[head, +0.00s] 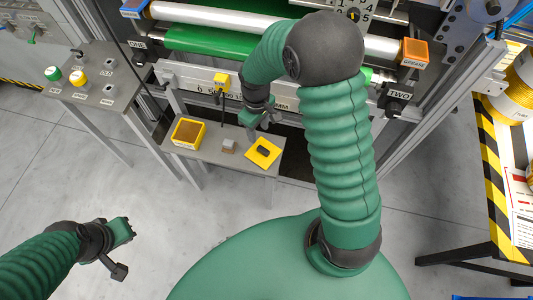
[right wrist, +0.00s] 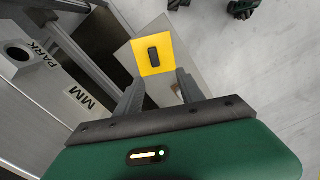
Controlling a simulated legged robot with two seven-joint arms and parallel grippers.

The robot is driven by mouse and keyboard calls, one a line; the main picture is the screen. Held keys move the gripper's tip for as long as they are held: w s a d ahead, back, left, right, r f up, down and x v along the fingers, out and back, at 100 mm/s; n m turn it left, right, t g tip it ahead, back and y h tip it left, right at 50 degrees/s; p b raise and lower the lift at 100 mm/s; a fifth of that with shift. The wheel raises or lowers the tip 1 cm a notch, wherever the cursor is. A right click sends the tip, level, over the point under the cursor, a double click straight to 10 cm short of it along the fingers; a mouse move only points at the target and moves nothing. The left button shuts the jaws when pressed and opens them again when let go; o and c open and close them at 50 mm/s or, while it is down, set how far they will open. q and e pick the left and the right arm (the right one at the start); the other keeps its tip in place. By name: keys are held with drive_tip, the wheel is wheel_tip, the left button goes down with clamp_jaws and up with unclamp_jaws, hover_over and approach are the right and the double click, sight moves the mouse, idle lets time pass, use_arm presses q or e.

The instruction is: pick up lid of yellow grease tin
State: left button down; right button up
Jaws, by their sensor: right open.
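The lid (head: 271,147) is a flat yellow square with a black handle. It lies on the right end of a small grey shelf, apart from the open yellow grease tin (head: 202,138), which holds brown grease. My right gripper (head: 261,124) is open and empty, above and just behind the lid in the head view. In the right wrist view the lid (right wrist: 141,62) shows beyond and between the open fingertips (right wrist: 160,76), not touching them as far as I can tell. My left gripper (head: 122,230) hangs at lower left, far from the shelf; its finger opening is unclear.
A small grey block (head: 228,146) sits on the shelf (head: 215,160) between tin and lid. The press with its rollers (head: 210,42) stands behind. A button panel (head: 97,78) is at left, a striped-edge table (head: 497,190) at right. The floor in front is clear.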

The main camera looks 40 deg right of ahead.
drive_tip(key=b, duration=0.2)
hover_over(263, 149)
drive_tip(key=f, duration=0.8)
drive_tip(key=shift+w+a+f, duration=0.15)
drive_tip(key=shift+a+f, duration=0.1)
drive_tip(key=shift+a, duration=0.1)
drive_tip(key=shift+d+f, duration=0.1)
drive_tip(key=shift+f, duration=0.1)
drive_tip(key=f+b, duration=0.1)
drive_tip(key=f, duration=0.1)
drive_tip(key=f+b, duration=0.1)
drive_tip(key=f, duration=0.2)
drive_tip(key=shift+s+d, duration=0.2)
drive_tip(key=shift+r, duration=0.1)
drive_tip(key=shift+c, duration=0.7)
use_arm(q)
drive_tip(key=x, duration=0.5)
drive_tip(key=shift+s+d, duration=0.15)
drive_tip(key=shift+s, duration=0.2)
use_arm(e)
clamp_jaws()
